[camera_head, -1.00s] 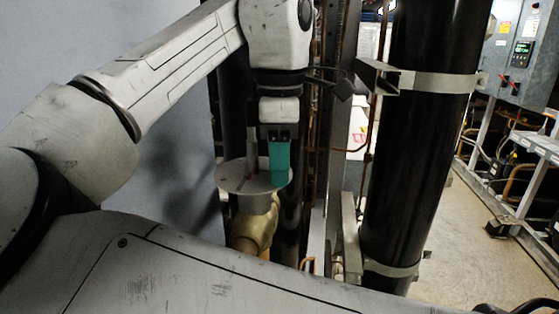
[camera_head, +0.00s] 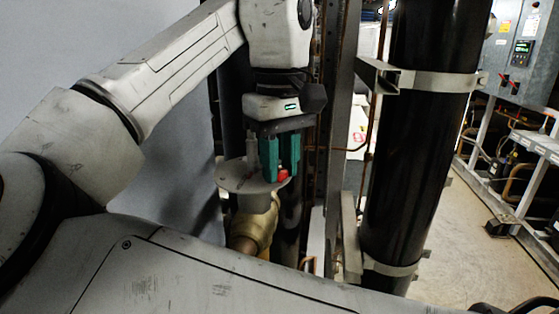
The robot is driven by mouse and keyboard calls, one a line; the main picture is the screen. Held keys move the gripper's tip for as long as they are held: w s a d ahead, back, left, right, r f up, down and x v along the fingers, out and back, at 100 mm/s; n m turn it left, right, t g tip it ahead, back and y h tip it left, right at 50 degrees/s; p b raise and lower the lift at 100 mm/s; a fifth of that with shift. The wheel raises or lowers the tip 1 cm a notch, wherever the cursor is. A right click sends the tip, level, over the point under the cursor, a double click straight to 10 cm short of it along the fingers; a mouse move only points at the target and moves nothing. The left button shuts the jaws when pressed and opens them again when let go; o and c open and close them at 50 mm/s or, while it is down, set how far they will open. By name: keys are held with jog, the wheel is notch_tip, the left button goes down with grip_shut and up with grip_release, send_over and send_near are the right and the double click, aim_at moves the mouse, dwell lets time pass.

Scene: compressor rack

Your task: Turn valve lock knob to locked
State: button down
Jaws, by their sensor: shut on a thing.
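The valve lock knob is a round grey disc (camera_head: 238,179) on a short grey neck, above a brass-coloured valve body (camera_head: 252,228). My gripper (camera_head: 270,170) points down over the disc from above. Its teal fingers are at the right part of the disc, with a grey upright piece at their left. The gripper is shut on the knob, though the grasped part is mostly hidden behind the fingers. A small red part (camera_head: 283,175) shows beside the fingers near the disc's right edge. I cannot read a lock marking.
A thick black pipe (camera_head: 415,150) with metal clamps stands to the right. A metal upright (camera_head: 340,120) and thin copper lines are close to the gripper's right. A grey panel (camera_head: 170,165) is at the left. Open floor (camera_head: 470,240) lies at the right.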

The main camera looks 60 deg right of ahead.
aim_at(281, 170)
jog(key=m, duration=0.4)
jog(key=shift+m, duration=1.9)
jog(key=c, duration=0.9)
grip_release()
notch_tip(281, 170, up, 11)
jog(key=shift+f+b, duration=0.1)
jog(key=shift+b, duration=0.25)
